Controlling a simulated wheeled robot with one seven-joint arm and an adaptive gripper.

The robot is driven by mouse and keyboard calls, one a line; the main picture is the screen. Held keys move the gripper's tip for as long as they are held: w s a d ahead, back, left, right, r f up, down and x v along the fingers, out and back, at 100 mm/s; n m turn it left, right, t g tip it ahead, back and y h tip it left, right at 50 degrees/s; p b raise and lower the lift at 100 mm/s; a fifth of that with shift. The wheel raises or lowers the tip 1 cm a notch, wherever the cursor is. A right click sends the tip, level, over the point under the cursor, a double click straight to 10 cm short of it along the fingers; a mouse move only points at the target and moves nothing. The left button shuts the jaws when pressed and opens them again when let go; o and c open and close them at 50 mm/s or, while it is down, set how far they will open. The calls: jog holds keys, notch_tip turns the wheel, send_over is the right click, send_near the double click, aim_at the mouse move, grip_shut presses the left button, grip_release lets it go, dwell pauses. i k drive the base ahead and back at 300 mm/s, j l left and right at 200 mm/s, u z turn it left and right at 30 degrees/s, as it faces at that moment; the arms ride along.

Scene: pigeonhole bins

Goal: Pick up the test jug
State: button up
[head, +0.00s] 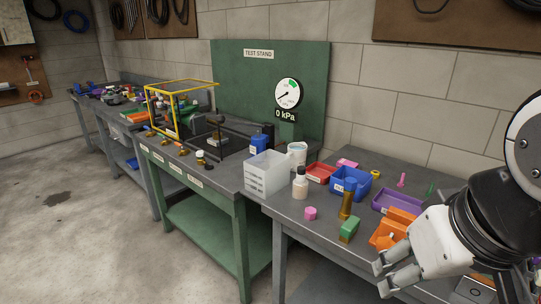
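A white cup-like vessel (297,153), which looks like the test jug, stands upright behind a white box, near where the green test stand bench meets the grey right-hand bench. Its lower part is partly hidden. My gripper (382,277) is at the lower right, in front of the grey bench, well apart from the jug. Its two grey fingers show a gap between them and nothing is held in it.
The white box (268,178) and a white bottle (300,184) stand in front of the jug. A red tray (320,172), blue bin (350,185), brass cylinder (346,205), green block (349,230) and orange part (388,235) lie between it and my gripper. The floor at left is open.

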aim_at(296, 157)
jog(key=i+j+u, duration=0.15)
jog(key=i, duration=0.4)
jog(key=i+j+u, duration=0.15)
jog(key=i+j, duration=0.15)
jog(key=i, duration=0.3)
jog(key=i+j+u, duration=0.2)
jog(key=i, duration=0.35)
jog(key=l, duration=0.1)
